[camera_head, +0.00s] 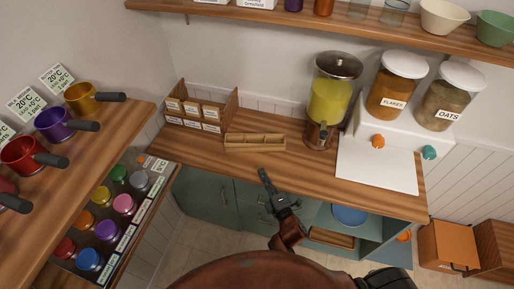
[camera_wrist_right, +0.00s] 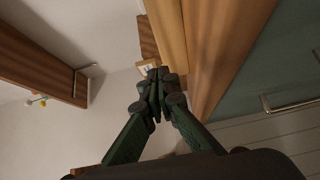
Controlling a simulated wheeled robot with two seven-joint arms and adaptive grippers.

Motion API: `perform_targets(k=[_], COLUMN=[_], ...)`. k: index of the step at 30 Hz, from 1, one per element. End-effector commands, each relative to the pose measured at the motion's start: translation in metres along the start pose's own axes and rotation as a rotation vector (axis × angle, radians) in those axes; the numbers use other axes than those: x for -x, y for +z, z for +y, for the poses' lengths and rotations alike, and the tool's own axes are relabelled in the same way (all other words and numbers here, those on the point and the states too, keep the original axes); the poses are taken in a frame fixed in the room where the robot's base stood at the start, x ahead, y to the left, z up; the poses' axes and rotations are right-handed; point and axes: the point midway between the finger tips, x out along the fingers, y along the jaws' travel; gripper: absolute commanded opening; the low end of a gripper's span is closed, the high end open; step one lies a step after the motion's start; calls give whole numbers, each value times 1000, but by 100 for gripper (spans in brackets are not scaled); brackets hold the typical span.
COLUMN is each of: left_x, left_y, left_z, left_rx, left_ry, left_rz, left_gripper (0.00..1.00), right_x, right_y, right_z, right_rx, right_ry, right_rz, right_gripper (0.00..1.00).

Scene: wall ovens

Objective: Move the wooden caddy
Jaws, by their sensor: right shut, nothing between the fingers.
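A low, open wooden caddy (camera_head: 254,142) with small compartments sits on the wooden counter (camera_head: 225,168), left of the drink dispenser. My right gripper (camera_head: 264,174) is in front of the caddy, by the counter's front edge in the head view, and apart from it. Its fingers are together and empty. In the right wrist view the closed fingertips (camera_wrist_right: 156,78) are at the middle, with wooden surfaces beyond them; I cannot tell which of these is the caddy. My left gripper is not in view.
A labelled wooden rack (camera_head: 200,108) stands left of the caddy. A yellow drink dispenser (camera_head: 330,100) and a white stand (camera_head: 376,165) with jars are on the right. A shelf with pans (camera_head: 110,135) juts in at left. Counter in front of the caddy is clear.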

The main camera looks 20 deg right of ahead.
Motion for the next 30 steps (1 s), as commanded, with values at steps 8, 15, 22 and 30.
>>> perform_targets(k=[8, 15, 22, 30], left_x=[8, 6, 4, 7], left_y=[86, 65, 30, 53], left_z=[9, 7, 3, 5], left_rx=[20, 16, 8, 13], left_ry=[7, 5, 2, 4], left_rz=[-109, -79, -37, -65], left_gripper=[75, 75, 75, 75], right_x=[-53, -96, -113, -116], right_y=[5, 13, 28, 32], right_z=[0, -1, -1, -2], right_rx=[-3, 0, -2, -4], right_ry=[0, -2, -2, -3], right_rz=[-8, -8, -5, -5], right_gripper=[0, 0, 0, 0])
